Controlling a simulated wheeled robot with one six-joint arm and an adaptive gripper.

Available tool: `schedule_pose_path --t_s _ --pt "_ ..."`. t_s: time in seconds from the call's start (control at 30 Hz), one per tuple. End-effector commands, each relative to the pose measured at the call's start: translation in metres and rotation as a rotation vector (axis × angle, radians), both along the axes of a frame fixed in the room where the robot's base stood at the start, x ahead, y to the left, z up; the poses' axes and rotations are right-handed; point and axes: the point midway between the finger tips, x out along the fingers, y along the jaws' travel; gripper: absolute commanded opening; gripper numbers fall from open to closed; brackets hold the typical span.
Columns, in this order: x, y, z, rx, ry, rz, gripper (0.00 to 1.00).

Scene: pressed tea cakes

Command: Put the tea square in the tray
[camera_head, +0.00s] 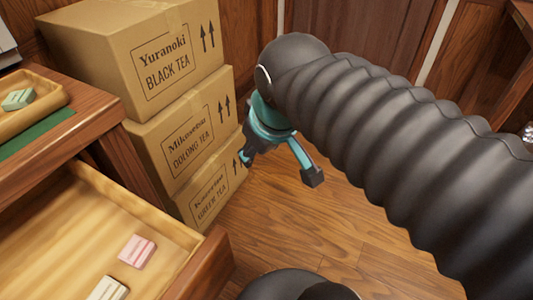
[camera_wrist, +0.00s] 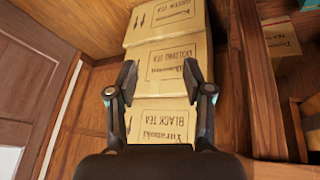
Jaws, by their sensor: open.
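A pink wrapped tea square (camera_head: 137,251) lies in an open wooden drawer (camera_head: 55,220). A cream tea square (camera_head: 108,290) lies near it, cut off by the bottom edge of the head view. A wooden tray (camera_head: 42,109) stands on the cabinet top at the far left, with a green wrapped square (camera_head: 18,99) in it. My gripper (camera_head: 279,168) is open and empty, with its fingers spread, in front of the stacked boxes and away from the drawer and tray. In the wrist view my gripper (camera_wrist: 159,80) faces the boxes, and no tea square shows there.
Stacked cardboard boxes (camera_head: 165,80) stand beside the cabinet, labelled black, oolong and green tea. A green mat (camera_head: 38,131) lies under the tray. The drawer's front panel (camera_head: 205,268) stands out over the floor. The wooden floor (camera_head: 315,225) is clear below my gripper.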

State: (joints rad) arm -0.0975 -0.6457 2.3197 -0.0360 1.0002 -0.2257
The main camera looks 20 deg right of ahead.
Motion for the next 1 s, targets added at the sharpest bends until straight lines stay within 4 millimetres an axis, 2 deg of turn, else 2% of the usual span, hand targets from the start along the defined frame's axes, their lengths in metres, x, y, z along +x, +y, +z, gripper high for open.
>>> schedule_pose_path --t_s 0.03,0.1,0.27,0.8,0.83,0.87,1.0 --pt "-0.011 -0.008 -0.016 0.039 -0.005 -0.09 0.51" --pt "-0.021 -0.014 -0.032 0.086 -0.013 -0.186 0.51" --pt "-0.031 -0.02 -0.05 0.139 -0.022 -0.296 0.51" --pt "-0.032 -0.019 -0.052 0.142 -0.021 -0.302 0.51" --pt "-0.032 -0.019 -0.052 0.142 -0.021 -0.302 0.44" --pt "-0.032 -0.019 -0.052 0.142 -0.021 -0.302 0.42" --pt "-0.032 -0.019 -0.052 0.141 -0.021 -0.301 0.42"
